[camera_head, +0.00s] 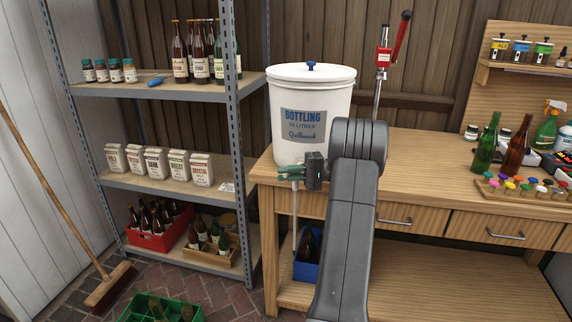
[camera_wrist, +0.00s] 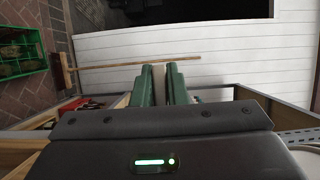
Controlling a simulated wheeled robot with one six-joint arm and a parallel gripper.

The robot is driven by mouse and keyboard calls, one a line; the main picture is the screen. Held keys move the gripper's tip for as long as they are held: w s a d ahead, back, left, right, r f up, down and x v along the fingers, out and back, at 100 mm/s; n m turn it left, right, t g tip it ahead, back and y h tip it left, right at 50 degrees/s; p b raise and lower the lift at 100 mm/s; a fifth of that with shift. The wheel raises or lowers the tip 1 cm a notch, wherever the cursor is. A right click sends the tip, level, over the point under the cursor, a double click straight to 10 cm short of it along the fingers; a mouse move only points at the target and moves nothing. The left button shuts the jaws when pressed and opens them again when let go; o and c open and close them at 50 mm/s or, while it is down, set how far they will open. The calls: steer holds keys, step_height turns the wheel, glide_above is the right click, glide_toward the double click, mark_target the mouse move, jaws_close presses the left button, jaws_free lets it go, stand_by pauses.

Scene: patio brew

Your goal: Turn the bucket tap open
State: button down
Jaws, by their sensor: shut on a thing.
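The white bottling bucket (camera_head: 312,92) stands at the left end of the wooden workbench, with its lid on and a blue knob on top. My gripper (camera_head: 284,172) is at the bucket's lower front, its green fingers pointing left. The fingers also show in the wrist view (camera_wrist: 160,84), close together with a narrow gap. They are shut on the tap, which is mostly hidden by the fingers and gripper body. A thin pale tube (camera_head: 295,215) hangs below the fingers. I cannot tell how far the tap is turned.
A blue crate (camera_head: 306,268) with bottles stands under the bench below the tap. A metal shelf (camera_head: 160,184) with bottles and boxes stands to the left. A red-handled capper (camera_head: 384,57) stands behind my arm.

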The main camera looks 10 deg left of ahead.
steer(key=shift+d+n+g+p, duration=0.1)
steer(key=shift+n+g+p, duration=0.25)
steer(key=shift+p, duration=0.2)
steer(key=c, duration=1.4)
jaws_free()
steer(key=shift+c, duration=0.2)
